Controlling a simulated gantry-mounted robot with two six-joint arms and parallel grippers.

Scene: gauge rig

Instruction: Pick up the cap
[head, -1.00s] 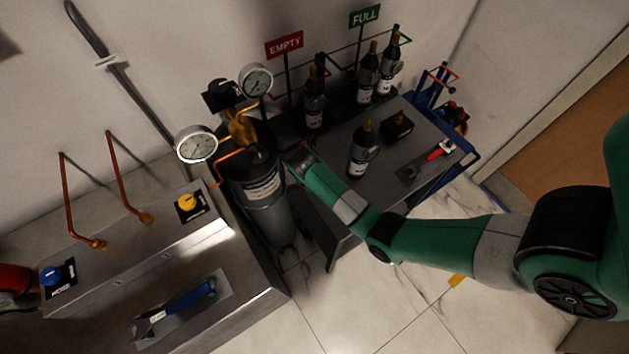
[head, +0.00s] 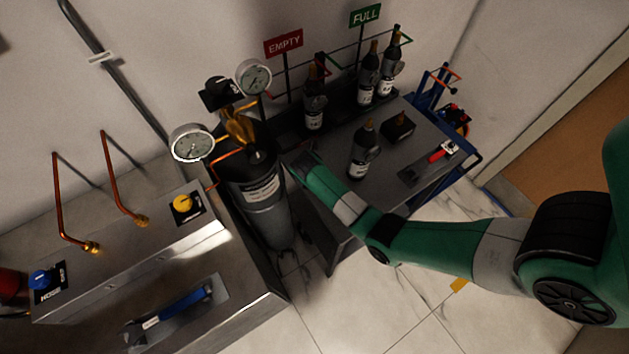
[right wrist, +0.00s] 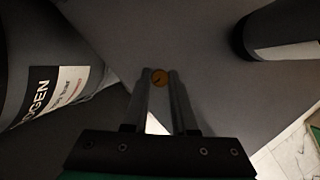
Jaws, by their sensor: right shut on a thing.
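In the head view my right gripper (head: 300,155) is at the left edge of the grey table, beside the large gas cylinder (head: 262,205). The cap cannot be made out in the head view. My left gripper is not in view.
The grey table (head: 400,155) carries a dark bottle (head: 363,150), a black block (head: 400,126) and a red-handled tool (head: 440,152). Two gauges (head: 192,143) stand above the cylinder. A steel bench (head: 240,275) holds a blue-handled wrench (head: 185,302). Several bottles stand at the rack behind.

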